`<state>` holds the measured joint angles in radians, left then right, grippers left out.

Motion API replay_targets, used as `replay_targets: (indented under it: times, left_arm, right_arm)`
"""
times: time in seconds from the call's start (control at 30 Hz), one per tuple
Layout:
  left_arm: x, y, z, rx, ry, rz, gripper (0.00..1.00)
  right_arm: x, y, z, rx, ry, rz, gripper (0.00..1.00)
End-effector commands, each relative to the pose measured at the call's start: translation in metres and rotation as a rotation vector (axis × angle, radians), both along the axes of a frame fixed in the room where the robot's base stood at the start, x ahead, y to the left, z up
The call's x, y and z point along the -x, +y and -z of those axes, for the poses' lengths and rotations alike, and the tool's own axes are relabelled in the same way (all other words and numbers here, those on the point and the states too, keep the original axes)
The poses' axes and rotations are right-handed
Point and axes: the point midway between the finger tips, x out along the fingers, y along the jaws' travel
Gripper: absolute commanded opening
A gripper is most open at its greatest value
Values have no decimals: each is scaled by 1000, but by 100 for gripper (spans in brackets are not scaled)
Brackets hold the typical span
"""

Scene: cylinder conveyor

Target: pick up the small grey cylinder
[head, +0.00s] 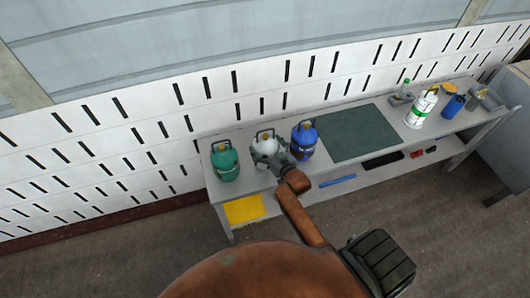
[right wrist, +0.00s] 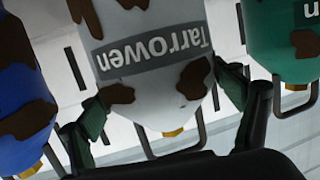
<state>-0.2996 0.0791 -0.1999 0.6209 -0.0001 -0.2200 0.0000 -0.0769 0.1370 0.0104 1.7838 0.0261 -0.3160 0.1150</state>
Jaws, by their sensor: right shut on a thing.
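The small grey cylinder (head: 265,146) stands on the bench between a green cylinder and a blue one. It looks upright, and my gripper hides part of its lower front. My right gripper (head: 278,160) reaches it from the front and is shut on it. In the right wrist view the grey cylinder (right wrist: 155,55), with rusty patches and a "Tarrowen" band, appears upside down between the two fingers of the gripper (right wrist: 165,105). I cannot tell whether its base is clear of the bench.
The green cylinder (head: 225,161) is close on the left and the blue cylinder (head: 304,139) close on the right. A dark green mat (head: 352,134) lies on the bench (head: 398,134). A white-and-green bottle (head: 421,109) and a blue container (head: 453,106) stand farther right. A slotted white wall is behind.

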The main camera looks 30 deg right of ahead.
Motion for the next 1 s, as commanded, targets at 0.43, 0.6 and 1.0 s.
replay_targets:
  times: [0.43, 0.6, 1.0]
  left_arm:
    - [0, 0, 0, 0, 0, 0, 40]
    - [0, 0, 0, 0, 1, 0, 40]
    - [1, 1, -1, -1, 1, 0, 40]
  right_arm:
    - [0, 0, 0, 0, 0, 0, 39]
    - [0, 0, 0, 0, 0, 0, 28]
    - [-2, 0, -13, 2, -13, -1, 26]
